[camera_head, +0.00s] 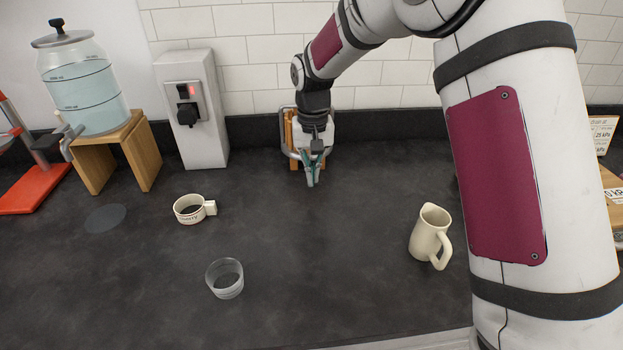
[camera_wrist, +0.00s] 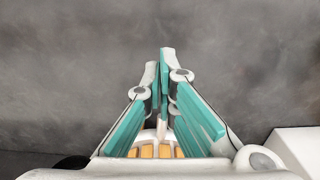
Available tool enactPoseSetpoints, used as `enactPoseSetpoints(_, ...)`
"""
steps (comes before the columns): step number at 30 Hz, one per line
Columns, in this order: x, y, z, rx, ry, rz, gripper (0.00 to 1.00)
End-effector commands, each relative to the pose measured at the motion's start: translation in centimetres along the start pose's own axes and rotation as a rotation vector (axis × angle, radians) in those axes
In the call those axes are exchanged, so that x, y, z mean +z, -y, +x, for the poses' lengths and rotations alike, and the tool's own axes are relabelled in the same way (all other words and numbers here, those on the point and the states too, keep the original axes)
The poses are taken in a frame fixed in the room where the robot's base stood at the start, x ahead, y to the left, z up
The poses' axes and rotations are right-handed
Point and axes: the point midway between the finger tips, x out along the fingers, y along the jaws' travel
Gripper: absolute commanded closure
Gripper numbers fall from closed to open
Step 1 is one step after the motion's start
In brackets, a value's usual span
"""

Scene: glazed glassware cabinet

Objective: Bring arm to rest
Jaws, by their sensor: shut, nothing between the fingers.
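My gripper (camera_head: 311,178) hangs above the back of the dark counter (camera_head: 330,270), pointing down, in the head view. Its teal fingers are shut with nothing between them. In the wrist view the fingertips (camera_wrist: 165,60) meet over a blurred grey surface. My arm reaches in from the right and bends down to the gripper. A brown and metal object (camera_head: 290,130) stands right behind the gripper against the wall, partly hidden by it; I cannot tell what it is.
A white cup (camera_head: 190,219) and a clear glass (camera_head: 224,290) stand at the left, a cream pitcher (camera_head: 423,240) at the right. At the back left are a white box (camera_head: 205,130) with a switch and a water dispenser (camera_head: 90,95) on a wooden stand (camera_head: 145,150). The counter's middle is clear.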

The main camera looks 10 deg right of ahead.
Motion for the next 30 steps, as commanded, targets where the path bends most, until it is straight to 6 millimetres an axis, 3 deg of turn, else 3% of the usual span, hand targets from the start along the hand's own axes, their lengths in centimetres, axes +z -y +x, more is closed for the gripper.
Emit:
enactPoseSetpoints(9, -0.1, 0.1, -5.4, -0.002, -0.003, 0.0, 1.0)
enactPoseSetpoints(19, 0.8, -0.5, -8.6, 0.001, -0.013, -0.002, 1.0)
enactPoseSetpoints(23, 3.2, -2.0, -11.4, 0.006, -0.047, -0.003, 1.0)
enactPoseSetpoints(30, 10.6, -5.9, -16.5, 0.017, -0.129, -0.005, 1.0)
